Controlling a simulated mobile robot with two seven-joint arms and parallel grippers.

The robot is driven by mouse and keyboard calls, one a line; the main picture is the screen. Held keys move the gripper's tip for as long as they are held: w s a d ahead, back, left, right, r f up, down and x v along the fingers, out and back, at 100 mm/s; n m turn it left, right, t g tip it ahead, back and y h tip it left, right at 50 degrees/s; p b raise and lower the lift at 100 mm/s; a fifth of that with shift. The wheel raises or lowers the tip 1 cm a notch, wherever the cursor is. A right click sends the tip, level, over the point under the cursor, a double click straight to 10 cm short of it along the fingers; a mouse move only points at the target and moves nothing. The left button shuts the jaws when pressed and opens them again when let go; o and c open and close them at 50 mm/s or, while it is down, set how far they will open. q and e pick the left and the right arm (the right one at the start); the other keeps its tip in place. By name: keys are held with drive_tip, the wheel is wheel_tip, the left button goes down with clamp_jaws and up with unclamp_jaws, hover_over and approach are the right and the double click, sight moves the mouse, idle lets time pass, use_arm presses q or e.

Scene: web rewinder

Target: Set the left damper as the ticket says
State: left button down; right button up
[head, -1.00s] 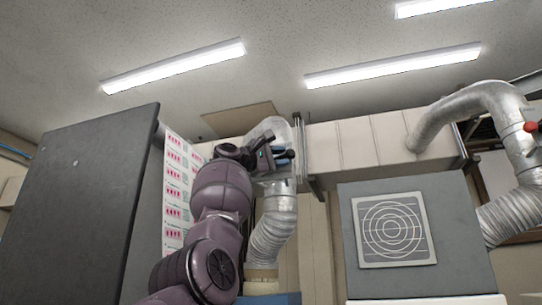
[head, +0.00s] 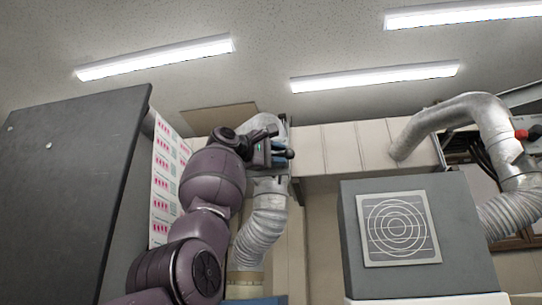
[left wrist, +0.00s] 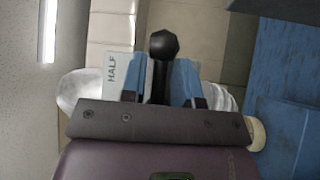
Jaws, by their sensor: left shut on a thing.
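My left gripper (head: 278,153) is up at the left silver duct (head: 262,228), beside its upper bend. In the left wrist view its blue fingers (left wrist: 163,82) are shut on a black damper handle (left wrist: 164,45) with a round knob, which sticks out past the fingertips. The knob (head: 290,154) also shows small in the head view. A pale plate marked HALF (left wrist: 112,70) lies beside the handle, left of the fingers in the left wrist view. Other marks on the plate are hidden. I cannot read a ticket. My right gripper is not in view.
A dark grey panel (head: 70,190) stands at the left, with a sheet of pink marks (head: 163,190) beside it. A grey box with a circle-patterned plate (head: 398,228) is at the right.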

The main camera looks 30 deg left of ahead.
use_arm(q)
drive_tip(key=shift+w+f, duration=0.1)
drive_tip(key=shift+f, duration=0.05)
idle(0.4)
drive_tip(key=c, duration=1.1)
unclamp_jaws()
drive_tip(key=shift+d, duration=0.1)
drive_tip(key=shift+c, duration=0.2)
drive_tip(key=o, duration=0.3)
drive_tip(key=shift+w, duration=0.15)
drive_tip(key=shift+s, duration=0.25)
